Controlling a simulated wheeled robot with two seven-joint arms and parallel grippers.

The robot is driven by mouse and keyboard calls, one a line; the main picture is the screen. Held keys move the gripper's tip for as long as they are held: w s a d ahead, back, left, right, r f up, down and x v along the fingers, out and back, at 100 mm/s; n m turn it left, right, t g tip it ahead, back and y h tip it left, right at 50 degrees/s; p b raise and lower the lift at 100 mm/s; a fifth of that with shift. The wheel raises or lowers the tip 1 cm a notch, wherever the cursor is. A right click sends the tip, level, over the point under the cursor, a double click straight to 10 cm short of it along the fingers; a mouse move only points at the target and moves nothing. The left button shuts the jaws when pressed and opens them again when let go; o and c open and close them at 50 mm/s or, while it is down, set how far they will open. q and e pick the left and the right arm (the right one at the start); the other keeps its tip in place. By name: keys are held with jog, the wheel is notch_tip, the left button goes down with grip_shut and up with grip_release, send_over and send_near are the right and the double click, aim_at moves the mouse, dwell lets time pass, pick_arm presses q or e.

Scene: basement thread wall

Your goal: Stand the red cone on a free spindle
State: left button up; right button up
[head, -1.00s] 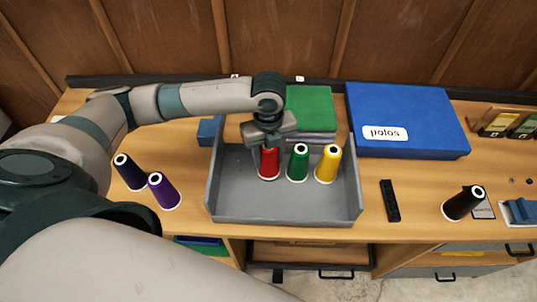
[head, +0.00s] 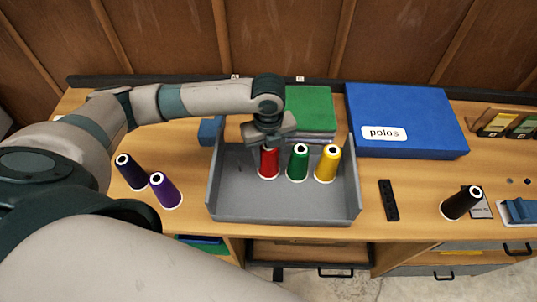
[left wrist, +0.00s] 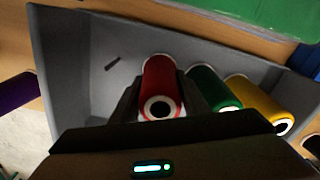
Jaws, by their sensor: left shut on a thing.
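The red cone (head: 269,164) is upright in the grey tray (head: 232,207), left of the green cone (head: 298,162) and the yellow cone (head: 328,163). My left gripper (head: 268,145) is above it and shut on its upper part. In the left wrist view the red cone (left wrist: 160,88) sits between the two fingers (left wrist: 160,100). A short dark peg (left wrist: 112,63), perhaps a bare spindle, shows on the tray floor left of the red cone. I cannot tell whether the cone's base touches the floor or a spindle. My right gripper is not in view.
Two purple cones (head: 165,190) stand left of the tray. Behind it are a green box (head: 309,108) and a blue box (head: 405,112). A black strip (head: 389,200) and a black cone (head: 461,203) are to the right. The tray's front and left floor is clear.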

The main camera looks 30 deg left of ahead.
pick_arm(q)
jog(key=shift+f, duration=0.3)
jog(key=o, duration=1.2)
jog(key=shift+o, duration=0.2)
jog(key=shift+r, duration=0.1)
notch_tip(320, 180, up, 17)
jog(key=b, duration=0.2)
jog(key=shift+r, duration=0.15)
jog(key=shift+s, duration=0.1)
